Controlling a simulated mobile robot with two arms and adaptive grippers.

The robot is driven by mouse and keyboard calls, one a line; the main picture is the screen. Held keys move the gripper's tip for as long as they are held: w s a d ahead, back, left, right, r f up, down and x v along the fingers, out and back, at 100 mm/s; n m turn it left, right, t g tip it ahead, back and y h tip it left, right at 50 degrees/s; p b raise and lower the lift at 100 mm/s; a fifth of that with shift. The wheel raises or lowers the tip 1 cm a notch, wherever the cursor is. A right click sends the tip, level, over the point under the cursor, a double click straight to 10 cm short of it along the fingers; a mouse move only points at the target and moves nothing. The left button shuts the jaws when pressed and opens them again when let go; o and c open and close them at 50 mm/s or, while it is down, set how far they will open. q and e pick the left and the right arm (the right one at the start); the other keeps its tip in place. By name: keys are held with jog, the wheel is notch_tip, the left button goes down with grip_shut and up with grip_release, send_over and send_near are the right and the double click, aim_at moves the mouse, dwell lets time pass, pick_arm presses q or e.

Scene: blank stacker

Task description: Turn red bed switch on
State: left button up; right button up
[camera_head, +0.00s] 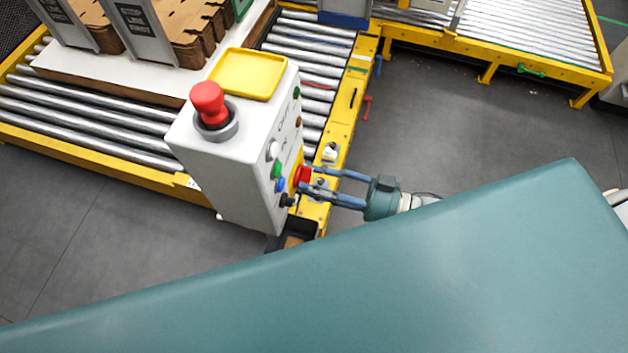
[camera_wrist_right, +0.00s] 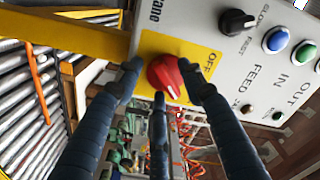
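The red bed switch (camera_wrist_right: 165,76) is a red knob on a yellow plate with an "OFF" label, on the side of a white control box (camera_head: 222,165). In the head view the red knob (camera_head: 303,175) shows at the tips of my right gripper (camera_head: 308,181). In the right wrist view the gripper's fingers (camera_wrist_right: 162,82) are spread around the knob, one on each side and one below. The right finger looks very near or touching it; contact is unclear. The switch's exact setting cannot be read. My left gripper is not in view.
The box has a red emergency button (camera_head: 210,105) on top, with a yellow tray (camera_head: 248,74) behind it. A black selector (camera_wrist_right: 238,21), a blue button (camera_wrist_right: 276,39) and a green button (camera_wrist_right: 304,53) sit near the switch. Roller conveyors (camera_head: 90,125) with yellow frames lie around the box.

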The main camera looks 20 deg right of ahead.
jog(key=v, duration=1.1)
jog(key=shift+s+d, duration=0.25)
jog(key=shift+d, duration=0.05)
jog(key=w+d+f+t+h+b, duration=0.1)
jog(key=w+d+f+h, duration=0.15)
jog(key=f, duration=0.55)
jog(key=w+d+f+t+h+b, duration=0.1)
jog(key=w+d+f+h, duration=0.2)
jog(key=f, duration=0.5)
jog(key=s+d+f+g+h, duration=0.1)
jog(key=s+d+f+h, duration=0.15)
jog(key=f, duration=0.65)
jog(key=s+d+f+g+h, duration=0.2)
jog(key=s+f+h, duration=0.15)
jog(key=f, duration=0.45)
jog(key=s+a+f+g+h+b, duration=0.1)
jog(key=s+a+f+g, duration=0.2)
jog(key=s+f, duration=0.5)
jog(key=s+a+f+g+h+b, duration=0.1)
jog(key=s+a+f+g, duration=0.3)
jog(key=s, duration=1.2)
notch_tip(320, 180, down, 4)
jog(key=shift+a+f+g+h, duration=0.25)
jog(key=shift+g+h, duration=0.25)
jog(key=shift+h, duration=0.25)
